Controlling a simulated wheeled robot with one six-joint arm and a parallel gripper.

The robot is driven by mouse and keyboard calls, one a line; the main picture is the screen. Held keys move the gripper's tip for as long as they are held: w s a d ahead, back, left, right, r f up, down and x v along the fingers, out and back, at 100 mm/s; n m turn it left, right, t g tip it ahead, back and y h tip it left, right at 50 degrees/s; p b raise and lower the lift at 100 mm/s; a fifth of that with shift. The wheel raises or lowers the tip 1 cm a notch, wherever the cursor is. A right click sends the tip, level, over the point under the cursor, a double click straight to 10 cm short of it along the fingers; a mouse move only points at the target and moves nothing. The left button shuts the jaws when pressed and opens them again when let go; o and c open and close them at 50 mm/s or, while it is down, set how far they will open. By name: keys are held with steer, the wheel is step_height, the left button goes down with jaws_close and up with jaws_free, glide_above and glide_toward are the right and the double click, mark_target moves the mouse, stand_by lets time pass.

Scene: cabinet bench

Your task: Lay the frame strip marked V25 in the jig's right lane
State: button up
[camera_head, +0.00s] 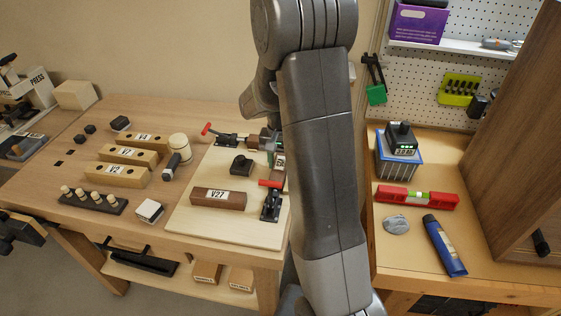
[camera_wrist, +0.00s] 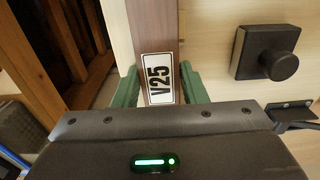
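The dark brown frame strip marked V25 (camera_wrist: 160,78) runs away from my gripper (camera_wrist: 159,90) in the wrist view. The green fingers press on both its sides, so my gripper is shut on it. In the head view the strip's label (camera_head: 280,162) shows beside my arm, which hides much of the strip. The jig (camera_head: 190,232) is a pale board with red-handled clamps (camera_head: 270,200) and a black knob block (camera_head: 241,164), also in the wrist view (camera_wrist: 266,52). A brown strip marked V27 (camera_head: 218,198) lies on it. I cannot make out the right lane behind my arm.
On the right bench are a red level (camera_head: 395,194), a blue tube (camera_head: 444,245) and a blue-topped basket (camera_head: 396,160).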

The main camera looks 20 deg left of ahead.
steer(key=shift+o, duration=1.4)
steer(key=shift+s+f, duration=0.1)
steer(key=shift+f, duration=0.05)
steer(key=shift+d, duration=0.1)
steer(key=shift+f, duration=0.15)
step_height(320, 180, up, 2)
steer(key=shift+d+r+p, duration=0.1)
steer(key=shift+p, duration=0.65)
steer(key=shift+r+p, duration=1.8)
steer(key=shift+r, duration=0.85)
steer(key=shift+f, duration=0.15)
